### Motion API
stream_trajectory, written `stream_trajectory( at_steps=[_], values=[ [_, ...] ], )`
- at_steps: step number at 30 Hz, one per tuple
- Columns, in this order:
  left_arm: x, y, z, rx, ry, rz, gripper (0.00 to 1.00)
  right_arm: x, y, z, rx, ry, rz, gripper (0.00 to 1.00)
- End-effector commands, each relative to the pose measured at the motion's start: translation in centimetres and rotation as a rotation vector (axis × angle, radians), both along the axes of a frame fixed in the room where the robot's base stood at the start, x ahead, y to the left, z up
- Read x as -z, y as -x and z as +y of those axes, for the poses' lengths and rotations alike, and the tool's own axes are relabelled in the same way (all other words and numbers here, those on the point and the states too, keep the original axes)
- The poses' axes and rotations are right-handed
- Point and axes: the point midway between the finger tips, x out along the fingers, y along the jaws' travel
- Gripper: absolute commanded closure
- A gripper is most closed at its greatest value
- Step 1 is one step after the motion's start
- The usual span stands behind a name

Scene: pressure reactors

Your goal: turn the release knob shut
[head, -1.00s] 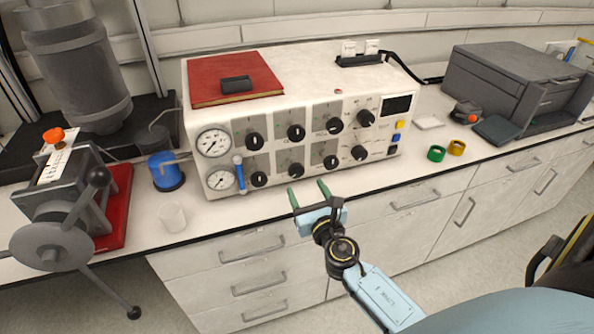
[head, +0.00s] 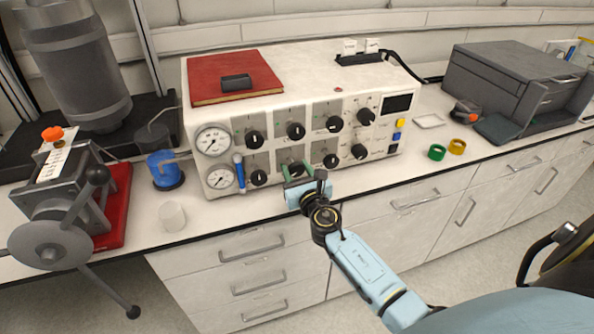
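The white control unit (head: 310,92) stands on the counter with two rows of black knobs on its front. The labels are too small to read, so I cannot tell which is the release knob. My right gripper (head: 296,168) is at the lower row, its green fingers on either side of the second knob from the left (head: 296,167). The fingers partly hide this knob; I cannot tell whether they touch it. The neighbouring lower knobs, left (head: 259,178) and right (head: 330,161), are clear of the fingers. My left gripper is out of view.
Two gauges (head: 213,141) and a blue-handled lever (head: 239,170) are left of the knobs. A red book (head: 215,78) lies on the unit.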

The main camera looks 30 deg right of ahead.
Motion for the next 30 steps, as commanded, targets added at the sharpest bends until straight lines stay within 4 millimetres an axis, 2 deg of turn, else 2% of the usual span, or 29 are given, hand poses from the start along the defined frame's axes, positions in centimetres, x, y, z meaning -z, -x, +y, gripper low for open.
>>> stream_trajectory(
  at_steps=[1, 5, 6, 17, 30],
  values=[
    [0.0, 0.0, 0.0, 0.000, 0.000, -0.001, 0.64, 0.0, 0.0, 0.0, 0.000, 0.000, 0.000, 0.65],
    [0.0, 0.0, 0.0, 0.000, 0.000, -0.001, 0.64, 0.0, 0.0, 0.0, 0.000, 0.000, 0.000, 0.82],
    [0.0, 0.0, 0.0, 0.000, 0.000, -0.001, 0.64, 0.0, 0.0, 0.0, 0.000, 0.000, 0.000, 0.83],
    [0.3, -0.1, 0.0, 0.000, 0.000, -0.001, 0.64, 0.1, 0.0, 0.0, 0.000, -0.071, -0.017, 0.83],
    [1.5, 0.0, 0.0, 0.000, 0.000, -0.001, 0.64, 0.1, 0.0, 0.0, 0.000, -0.421, -0.102, 0.83]
  ],
)
